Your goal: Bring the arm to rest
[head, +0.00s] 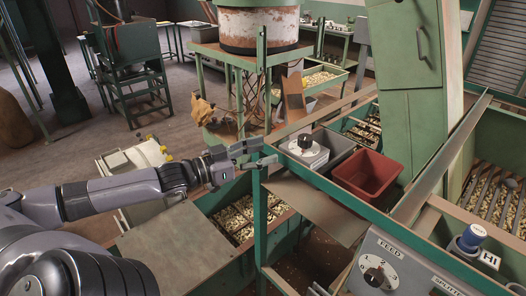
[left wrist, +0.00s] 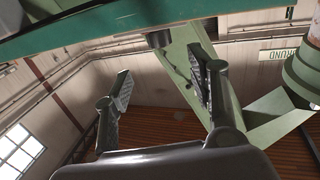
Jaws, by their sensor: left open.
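My left gripper (head: 258,155) reaches in from the left in the head view. Its fingertips are near the green frame post, left of a white box with a black knob (head: 304,147). It is open, with nothing between its fingers. In the left wrist view the two fingers (left wrist: 160,88) stand wide apart, with only background between them. I cannot tell whether the gripper touches the green frame. My right gripper is not in view.
A red bin (head: 369,174) stands on the green frame at right. A grey panel with a FEED dial (head: 378,274) is in front. A green hopper of nuts (head: 240,222) lies below my gripper. Open floor (head: 60,160) is at left.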

